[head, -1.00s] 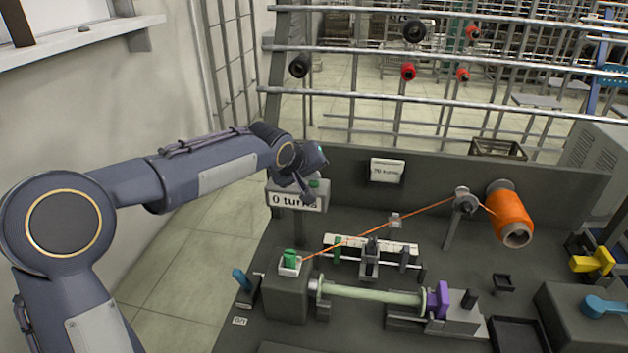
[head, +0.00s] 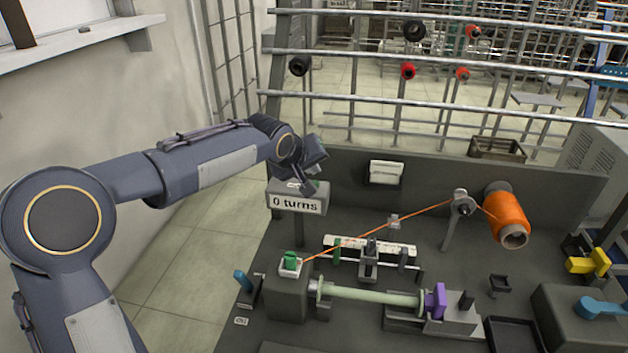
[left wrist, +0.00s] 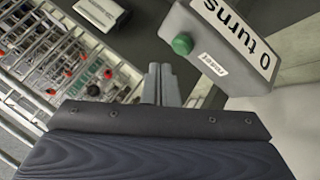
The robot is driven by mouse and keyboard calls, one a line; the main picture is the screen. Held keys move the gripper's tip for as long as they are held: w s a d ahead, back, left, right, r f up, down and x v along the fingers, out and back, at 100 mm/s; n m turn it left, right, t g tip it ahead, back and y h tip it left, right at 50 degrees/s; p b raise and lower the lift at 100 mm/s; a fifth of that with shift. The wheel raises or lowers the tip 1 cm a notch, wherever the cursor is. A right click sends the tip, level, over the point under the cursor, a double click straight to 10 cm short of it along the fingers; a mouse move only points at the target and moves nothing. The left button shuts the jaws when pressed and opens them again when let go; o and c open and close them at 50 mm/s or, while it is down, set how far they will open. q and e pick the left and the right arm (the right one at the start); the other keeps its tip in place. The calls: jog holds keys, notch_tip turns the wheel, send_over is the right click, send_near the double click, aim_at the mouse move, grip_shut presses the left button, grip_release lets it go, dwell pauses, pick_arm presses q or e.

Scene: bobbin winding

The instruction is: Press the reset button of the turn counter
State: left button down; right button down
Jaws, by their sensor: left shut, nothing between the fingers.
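The turn counter (head: 285,205) stands on a post at the back left of the bench and reads "0 turns". Its green reset button (left wrist: 182,43) shows clearly on the counter's top in the left wrist view, beside a small label. In the head view my gripper mostly hides the button. My left gripper (head: 308,188) is shut and empty, held just above the counter. In the left wrist view its closed fingertips (left wrist: 160,67) lie beside and below the button in the picture; I cannot tell whether they touch anything. My right gripper is in neither view.
An orange thread spool (head: 510,215) sits at the bench's right, its thread running left to a green piece (head: 290,258) on a block. A pale rod (head: 370,294) and purple piece (head: 436,299) are in front. A metal rack stands behind the bench.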

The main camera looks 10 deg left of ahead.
pick_arm(q)
notch_tip(320, 180, up, 4)
jog(key=p, duration=0.2)
jog(key=shift+r+p, duration=0.1)
jog(key=shift+p, duration=0.2)
jog(key=s+a+f+m+g, duration=0.1)
jog(key=s+a, duration=0.3)
jog(key=s, duration=0.6)
jog(key=s+a+m+g, duration=0.1)
jog(key=s+a, duration=0.4)
jog(key=s, duration=0.5)
jog(key=s+f+m, duration=0.1)
jog(key=s+f, duration=0.3)
jog(key=s, duration=0.5)
jog(key=s+d+f+g+h, duration=0.1)
jog(key=s+f, duration=0.4)
jog(key=s, duration=0.5)
jog(key=shift+d+m, duration=0.3)
jog(key=shift+m, duration=0.1)
